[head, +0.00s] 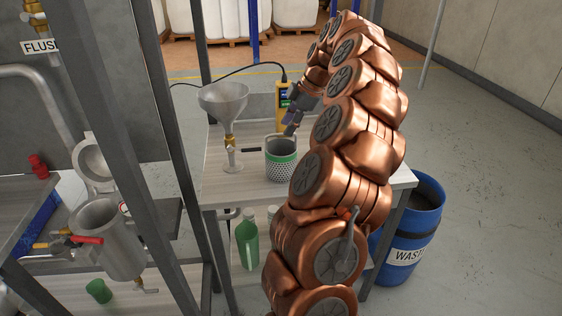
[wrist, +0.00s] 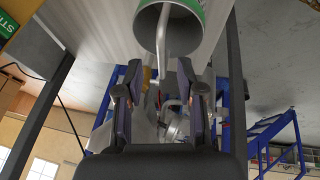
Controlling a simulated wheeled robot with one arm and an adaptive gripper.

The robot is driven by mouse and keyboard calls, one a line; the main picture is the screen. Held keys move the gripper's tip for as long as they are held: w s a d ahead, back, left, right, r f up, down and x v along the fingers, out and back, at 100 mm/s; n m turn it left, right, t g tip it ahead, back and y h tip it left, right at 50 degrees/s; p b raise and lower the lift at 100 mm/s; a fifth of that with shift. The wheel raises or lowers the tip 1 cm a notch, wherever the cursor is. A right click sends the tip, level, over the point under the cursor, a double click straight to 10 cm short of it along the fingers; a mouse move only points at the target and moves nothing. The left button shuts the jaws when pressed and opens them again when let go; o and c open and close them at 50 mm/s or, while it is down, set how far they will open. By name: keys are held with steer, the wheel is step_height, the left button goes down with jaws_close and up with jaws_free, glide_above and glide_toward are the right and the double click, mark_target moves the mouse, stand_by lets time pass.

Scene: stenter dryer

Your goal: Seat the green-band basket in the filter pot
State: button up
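The green-band basket (head: 281,167), a perforated grey metal cup with a green band under its rim, stands upright on the grey table. Its open mouth and bent metal handle show in the wrist view (wrist: 199,42). My gripper (head: 291,128) is just above the basket's rim in the head view. In the wrist view my gripper (wrist: 158,72) has its fingers apart, with the handle's bar ahead, between the fingertip lines; I cannot tell whether they touch. The filter pot (head: 108,236) is a metal cylinder at lower left, its round lid (head: 93,160) swung up. Its inside is mostly hidden.
A funnel (head: 223,100) on a brass valve stands left of the basket, with a black lever between them. A yellow device (head: 283,100) is behind. Dark frame posts (head: 128,150) stand between table and pot. A blue waste drum (head: 410,232) is at right.

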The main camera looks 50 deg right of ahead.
mark_target(282, 134)
steer(key=p+x, duration=0.1)
steer(key=x, duration=0.2)
steer(key=shift+a+f, duration=0.15)
steer(key=shift+a, duration=0.05)
steer(key=shift+w+f, duration=0.3)
steer(key=shift+f, duration=0.2)
jaws_close()
